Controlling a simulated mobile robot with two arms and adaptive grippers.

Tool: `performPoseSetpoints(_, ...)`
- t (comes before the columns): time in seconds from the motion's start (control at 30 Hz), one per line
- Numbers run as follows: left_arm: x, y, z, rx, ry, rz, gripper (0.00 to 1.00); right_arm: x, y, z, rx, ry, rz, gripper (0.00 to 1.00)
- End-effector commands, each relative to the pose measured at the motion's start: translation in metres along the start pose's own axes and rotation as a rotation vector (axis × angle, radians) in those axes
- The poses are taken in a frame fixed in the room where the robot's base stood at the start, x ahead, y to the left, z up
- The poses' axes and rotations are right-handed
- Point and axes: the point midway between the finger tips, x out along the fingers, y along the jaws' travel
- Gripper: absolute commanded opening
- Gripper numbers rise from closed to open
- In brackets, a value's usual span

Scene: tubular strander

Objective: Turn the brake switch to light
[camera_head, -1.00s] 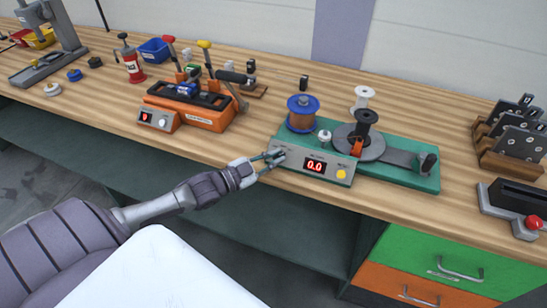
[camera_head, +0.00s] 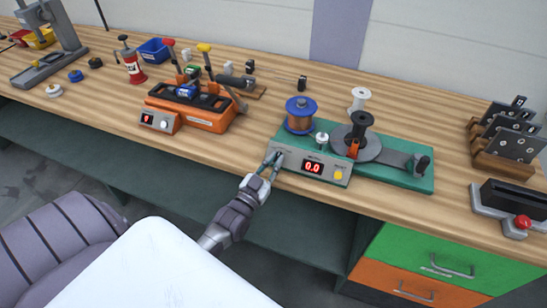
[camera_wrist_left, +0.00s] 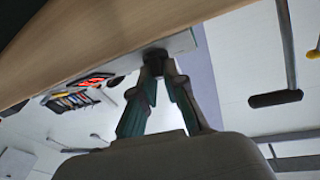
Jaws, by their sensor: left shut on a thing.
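The green winding machine (camera_head: 395,181) stands on the wooden bench. Its grey front panel (camera_head: 290,167) carries a red display reading 0.0 and a yellow button. My left gripper (camera_head: 271,160) is at the left end of this panel, reaching up from below the bench edge. In the left wrist view its two fingers (camera_wrist_left: 158,68) are shut on a small dark knob (camera_wrist_left: 155,54), the brake switch, on the grey panel. The fingers hide most of the switch, so its setting cannot be read. My right gripper is not in view.
A blue-flanged copper spool (camera_head: 300,116) and a black spool (camera_head: 361,124) sit on the machine. An orange device (camera_head: 190,117) stands to the left. A plate rack (camera_head: 504,150) and a black unit with a red button (camera_head: 512,200) are at the right. Drawers (camera_head: 440,250) lie below.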

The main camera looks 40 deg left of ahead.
Motion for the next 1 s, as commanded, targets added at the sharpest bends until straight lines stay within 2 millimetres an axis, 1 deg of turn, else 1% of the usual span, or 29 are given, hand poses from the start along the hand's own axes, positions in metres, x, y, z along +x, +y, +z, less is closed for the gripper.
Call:
performPoseSetpoints(0.2, -0.0001, 0.0026, -0.0001, -0.076, -0.003, -0.104, 0.0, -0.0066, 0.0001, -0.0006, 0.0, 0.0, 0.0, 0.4)
performPoseSetpoints(0.4, -0.0002, 0.0032, 0.0007, -0.112, -0.003, -0.155, 0.0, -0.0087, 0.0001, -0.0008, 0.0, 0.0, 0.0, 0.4)
performPoseSetpoints(0.93, -0.0002, 0.0032, 0.0011, -0.124, -0.003, -0.174, 0.0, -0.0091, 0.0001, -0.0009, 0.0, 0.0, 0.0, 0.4)
performPoseSetpoints(0.97, -0.0002, 0.0033, 0.0011, -0.124, -0.003, -0.174, 0.15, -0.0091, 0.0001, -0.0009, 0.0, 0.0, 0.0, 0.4)
performPoseSetpoints(1.0, -0.0002, 0.0032, 0.0011, -0.124, -0.003, -0.174, 0.21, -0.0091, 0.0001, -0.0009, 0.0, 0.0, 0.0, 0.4)
